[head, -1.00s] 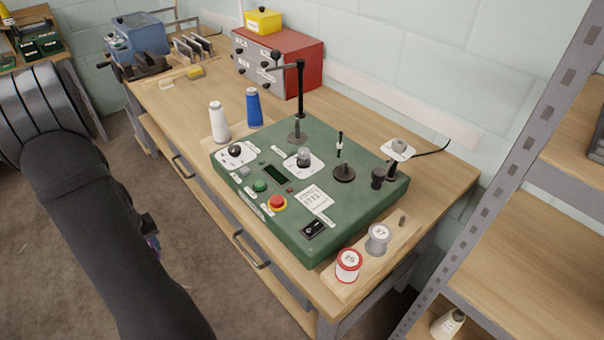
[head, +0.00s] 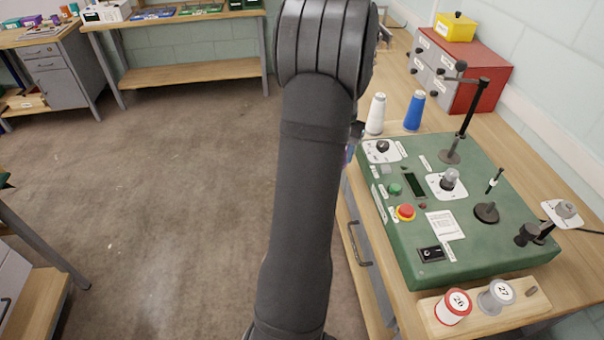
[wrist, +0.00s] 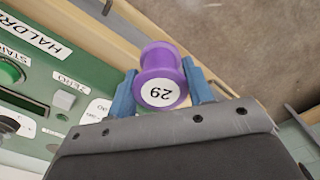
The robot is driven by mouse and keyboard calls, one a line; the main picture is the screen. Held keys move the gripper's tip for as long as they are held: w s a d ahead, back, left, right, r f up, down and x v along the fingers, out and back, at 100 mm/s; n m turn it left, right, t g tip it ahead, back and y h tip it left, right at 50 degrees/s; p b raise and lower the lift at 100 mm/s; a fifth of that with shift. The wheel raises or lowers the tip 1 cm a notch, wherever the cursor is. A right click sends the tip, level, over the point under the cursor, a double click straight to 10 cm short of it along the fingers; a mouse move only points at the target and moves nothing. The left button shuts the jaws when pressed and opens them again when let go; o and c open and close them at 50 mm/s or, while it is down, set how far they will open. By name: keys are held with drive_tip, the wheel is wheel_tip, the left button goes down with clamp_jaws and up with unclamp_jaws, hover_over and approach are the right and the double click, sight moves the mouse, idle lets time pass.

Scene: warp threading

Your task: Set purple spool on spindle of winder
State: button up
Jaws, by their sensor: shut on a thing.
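The purple spool (wrist: 162,72) has a white label reading 29 and sits between the blue fingers of my gripper (wrist: 163,90) in the wrist view. My gripper is shut on it. In the head view my arm hides most of the gripper and spool. The winder is a green box (head: 470,245) on the bench; its panel also shows in the wrist view (wrist: 50,75). The spindle (head: 492,187) is a thin dark post on a round black base on the winder's top. It is bare.
A red spool (head: 453,307) and a grey spool (head: 496,296) stand on a wooden holder in front of the winder. A tall black post (head: 468,115) rises from the winder's back. The floor at left is clear.

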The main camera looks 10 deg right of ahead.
drive_tip(key=s+d+r+m, duration=0.1)
drive_tip(key=s+d+r, duration=0.2)
drive_tip(key=s+d, duration=0.2)
drive_tip(key=s+d+r+m, duration=0.2)
drive_tip(key=s+d+r, duration=0.2)
drive_tip(key=d, duration=0.7)
drive_tip(key=s+d+r+m, duration=0.1)
drive_tip(key=s+d+r, duration=0.2)
drive_tip(key=s+d, duration=0.4)
drive_tip(key=shift+d+r+m, duration=0.25)
drive_tip(key=shift+d+m, duration=0.15)
drive_tip(key=shift+d, duration=0.2)
drive_tip(key=m, duration=0.1)
approach(494, 202)
drive_tip(key=shift+f, duration=3.75)
drive_tip(key=shift+f, duration=0.7)
drive_tip(key=o, duration=0.9)
